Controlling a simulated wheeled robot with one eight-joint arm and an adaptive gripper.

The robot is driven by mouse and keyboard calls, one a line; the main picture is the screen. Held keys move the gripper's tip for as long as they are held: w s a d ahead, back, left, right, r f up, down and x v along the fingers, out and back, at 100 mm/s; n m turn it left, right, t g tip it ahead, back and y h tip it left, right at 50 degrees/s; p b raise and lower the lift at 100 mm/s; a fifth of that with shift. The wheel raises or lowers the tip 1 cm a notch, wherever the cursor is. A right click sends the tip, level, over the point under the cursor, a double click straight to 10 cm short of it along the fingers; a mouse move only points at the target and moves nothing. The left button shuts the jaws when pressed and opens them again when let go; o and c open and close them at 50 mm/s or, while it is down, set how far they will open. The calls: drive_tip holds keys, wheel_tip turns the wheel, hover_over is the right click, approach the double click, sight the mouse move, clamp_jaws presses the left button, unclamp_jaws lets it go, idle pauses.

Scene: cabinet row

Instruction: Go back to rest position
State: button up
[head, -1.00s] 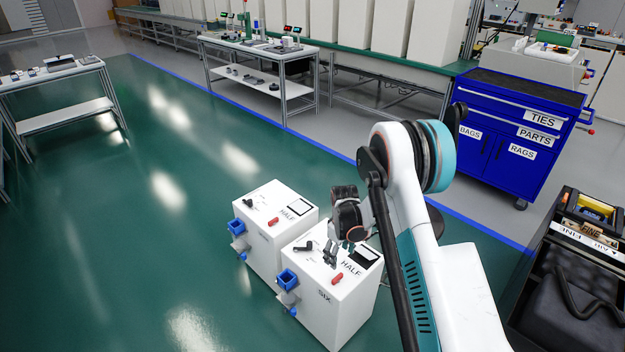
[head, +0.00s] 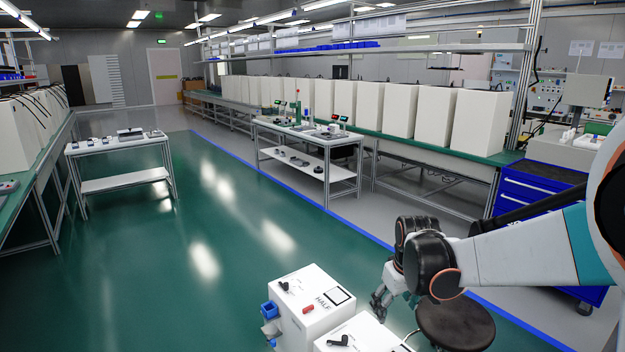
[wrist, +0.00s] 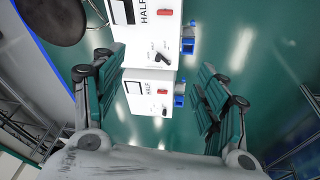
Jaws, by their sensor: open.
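My gripper (head: 381,302) hangs in the head view at the end of my arm, to the right of the white cabinets and apart from them. In the wrist view its two fingers (wrist: 158,100) are spread wide with nothing between them. Beyond them are two white cabinets marked HALF. In the head view the farther cabinet (head: 322,318) shows its top with a red switch and a black handle. The nearer cabinet (head: 360,328) is mostly cut off by the bottom edge.
A round dark stool (head: 455,322) stands beneath my forearm. A blue tool cabinet (head: 520,192) is at the right, partly behind my arm. A two-level table (head: 318,170) stands at the back and another table (head: 118,146) at the left. Green floor (head: 190,290) is clear on the left.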

drive_tip(key=s+r+m+t, duration=0.2)
drive_tip(key=s+r, duration=0.7)
drive_tip(key=s, duration=0.3)
drive_tip(key=s+m+t, duration=0.2)
drive_tip(key=s, duration=1.1)
drive_tip(key=shift+s+r, duration=0.25)
drive_tip(key=shift+r, duration=0.15)
